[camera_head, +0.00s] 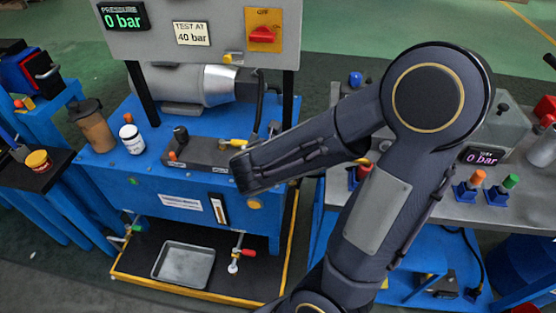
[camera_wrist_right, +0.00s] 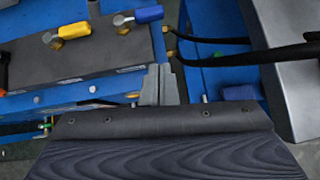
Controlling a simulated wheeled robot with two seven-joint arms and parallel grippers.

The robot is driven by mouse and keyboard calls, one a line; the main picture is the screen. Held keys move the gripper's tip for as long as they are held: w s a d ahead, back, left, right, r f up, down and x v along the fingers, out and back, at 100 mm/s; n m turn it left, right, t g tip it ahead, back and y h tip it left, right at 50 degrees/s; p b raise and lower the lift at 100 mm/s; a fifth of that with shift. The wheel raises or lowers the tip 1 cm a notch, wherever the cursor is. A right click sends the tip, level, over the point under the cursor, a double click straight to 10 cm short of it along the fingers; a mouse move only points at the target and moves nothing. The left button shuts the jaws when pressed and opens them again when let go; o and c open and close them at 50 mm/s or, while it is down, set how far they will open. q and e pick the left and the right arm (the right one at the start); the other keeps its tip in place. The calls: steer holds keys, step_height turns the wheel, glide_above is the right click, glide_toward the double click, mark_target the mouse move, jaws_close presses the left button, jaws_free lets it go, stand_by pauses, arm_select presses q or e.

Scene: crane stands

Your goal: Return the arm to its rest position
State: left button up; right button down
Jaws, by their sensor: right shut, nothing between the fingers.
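My right arm (camera_head: 350,150) reaches in from the bottom right of the head view. Its elbow is raised high and its forearm extends left in front of the blue bench (camera_head: 130,155). The forearm's end is beside the dark valve block (camera_head: 195,150); the hand itself is hidden in that view. In the right wrist view my right gripper (camera_wrist_right: 160,85) is shut and empty, its grey fingers close to the edge of the valve block (camera_wrist_right: 80,75). Yellow (camera_wrist_right: 74,31) and blue (camera_wrist_right: 148,14) valve handles lie on the block beyond the fingers. My left gripper is not in view.
A grey panel (camera_head: 180,40) with a red switch (camera_head: 262,35) stands above the bench. A brown jug (camera_head: 93,128) and white jar (camera_head: 132,139) stand at its left. A metal tray (camera_head: 184,265) lies below. A second bench with coloured plugs (camera_head: 477,178) is at right.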

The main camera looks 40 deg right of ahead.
steer(key=s+a+r+m+g+y+p, duration=0.2)
steer(key=s+a+r+m+y+p, duration=0.2)
steer(key=s+r+m+p, duration=0.55)
steer(key=s+a+r+m+t+y+p, duration=0.2)
steer(key=a+r+m+y, duration=0.5)
steer(key=m, duration=1)
steer(key=s+a+r, duration=0.1)
steer(key=a, duration=0.2)
steer(key=shift+s+r+t, duration=0.2)
steer(key=shift+s+t, duration=0.05)
steer(key=shift+t, duration=0.05)
